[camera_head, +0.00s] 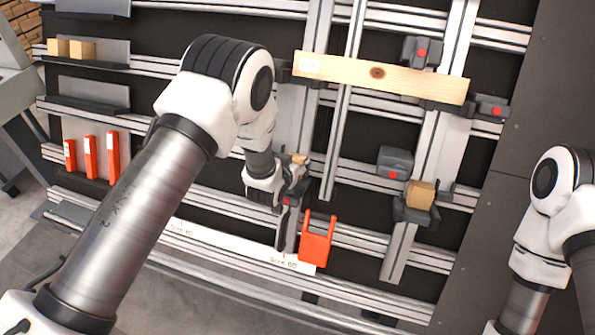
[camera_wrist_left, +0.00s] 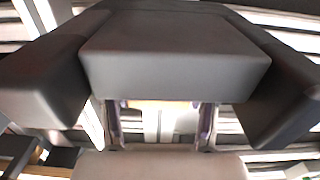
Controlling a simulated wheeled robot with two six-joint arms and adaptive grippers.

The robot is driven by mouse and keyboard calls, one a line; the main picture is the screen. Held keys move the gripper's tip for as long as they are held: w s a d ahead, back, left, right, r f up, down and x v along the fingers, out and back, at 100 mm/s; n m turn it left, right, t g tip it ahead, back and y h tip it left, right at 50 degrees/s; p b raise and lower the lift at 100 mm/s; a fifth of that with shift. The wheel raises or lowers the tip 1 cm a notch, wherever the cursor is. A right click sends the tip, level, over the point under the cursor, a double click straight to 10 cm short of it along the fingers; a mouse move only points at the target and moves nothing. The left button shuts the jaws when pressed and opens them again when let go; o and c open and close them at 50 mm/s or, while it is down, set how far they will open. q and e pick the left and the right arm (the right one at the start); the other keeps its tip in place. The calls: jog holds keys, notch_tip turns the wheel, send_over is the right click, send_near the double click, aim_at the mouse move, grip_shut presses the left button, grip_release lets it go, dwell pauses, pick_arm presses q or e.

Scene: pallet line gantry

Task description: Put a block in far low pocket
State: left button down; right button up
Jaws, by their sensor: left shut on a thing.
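My left gripper (camera_head: 290,190) is in front of the grey rails at the middle of the head view, seen from behind and partly hidden by its own wrist. It is shut on a small wooden block (camera_head: 299,158), of which only a little shows. In the left wrist view a thin tan strip of the block (camera_wrist_left: 160,104) shows between the fingers. Another wooden block (camera_head: 421,195) sits in a dark pocket (camera_head: 413,215) low on the right upright. Two more blocks (camera_head: 57,47) (camera_head: 83,49) lie on the upper left shelf. My right gripper is out of view.
A wooden plank (camera_head: 345,70) spans the uprights above the left gripper. An orange forked piece (camera_head: 316,243) stands just right of and below it. Dark clamps with red buttons (camera_head: 422,52) (camera_head: 394,162) are on the right uprights. Several red pieces (camera_head: 90,158) stand at left.

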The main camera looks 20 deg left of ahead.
pick_arm(q)
jog(key=shift+a, duration=0.15)
jog(key=shift+c, duration=1.1)
grip_release()
jog(key=shift+w, duration=0.1)
jog(key=v, duration=1.2)
jog(key=shift+a, duration=0.1)
